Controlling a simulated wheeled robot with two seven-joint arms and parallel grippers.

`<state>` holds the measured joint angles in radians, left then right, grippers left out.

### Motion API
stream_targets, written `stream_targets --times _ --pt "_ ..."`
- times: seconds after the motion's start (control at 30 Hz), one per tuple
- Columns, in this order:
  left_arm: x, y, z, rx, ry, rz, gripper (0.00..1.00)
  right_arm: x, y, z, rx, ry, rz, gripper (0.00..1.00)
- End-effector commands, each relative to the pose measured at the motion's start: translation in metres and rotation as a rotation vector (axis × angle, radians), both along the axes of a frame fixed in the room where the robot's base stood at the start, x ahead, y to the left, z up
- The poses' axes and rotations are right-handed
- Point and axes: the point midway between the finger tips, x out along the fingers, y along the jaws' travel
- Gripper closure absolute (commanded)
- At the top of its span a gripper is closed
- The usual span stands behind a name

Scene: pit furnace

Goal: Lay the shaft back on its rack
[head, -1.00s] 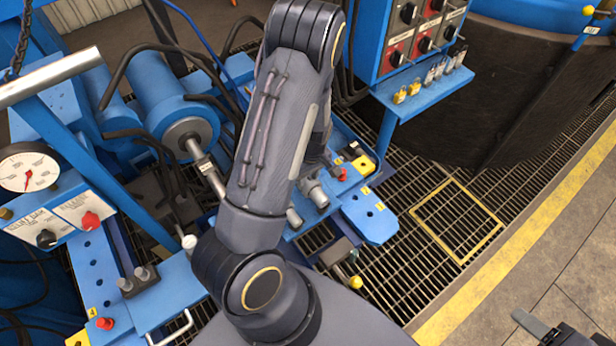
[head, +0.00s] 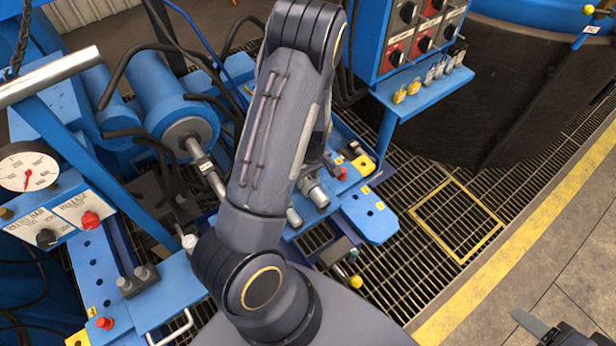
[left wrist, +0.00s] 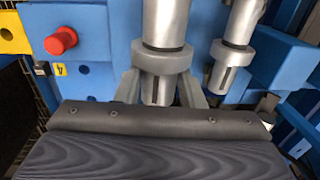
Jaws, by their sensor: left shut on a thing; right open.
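In the left wrist view, a grey metal shaft (left wrist: 164,22) with a thick collar (left wrist: 162,58) stands between the two fingers of my left gripper (left wrist: 160,88). The fingers are shut on its slotted end. A second similar shaft (left wrist: 240,25) lies beside it on the right. Both are over blue rack plates (left wrist: 95,75); I cannot tell whether the held shaft touches its rest. In the head view my left arm hides the left gripper and most of the shafts. Collared grey ends (head: 316,192) show beside the arm. Part of my right gripper (head: 540,328) shows at the lower right, open and empty.
A red button (left wrist: 62,40) and yellow block (left wrist: 12,32) sit on the blue rack. A control box (head: 425,35) with a shelf of padlocks stands behind. A blue cylinder (head: 165,90) and gauge panel (head: 55,205) are left. Grating (head: 400,260) lies open at right.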

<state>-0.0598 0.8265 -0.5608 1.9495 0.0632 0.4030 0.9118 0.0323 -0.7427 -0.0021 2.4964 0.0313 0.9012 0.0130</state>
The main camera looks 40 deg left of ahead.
Motion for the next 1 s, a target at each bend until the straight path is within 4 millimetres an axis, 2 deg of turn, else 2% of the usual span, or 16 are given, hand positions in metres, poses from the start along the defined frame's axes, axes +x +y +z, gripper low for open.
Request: stream_targets --times 0.93,0.97,1.0 --pt "0.001 0.0 -0.011 0.0 -0.002 0.001 1.0 0.0 0.0 -0.009 0.0 0.0 0.0 0.45" --pt "0.001 0.0 -0.011 0.0 -0.002 0.001 0.61 0.0 0.0 -0.009 0.0 0.0 0.0 0.45" --pt "0.001 0.0 -0.011 0.0 -0.002 0.001 0.56 0.0 0.0 -0.009 0.0 0.0 0.0 0.45"
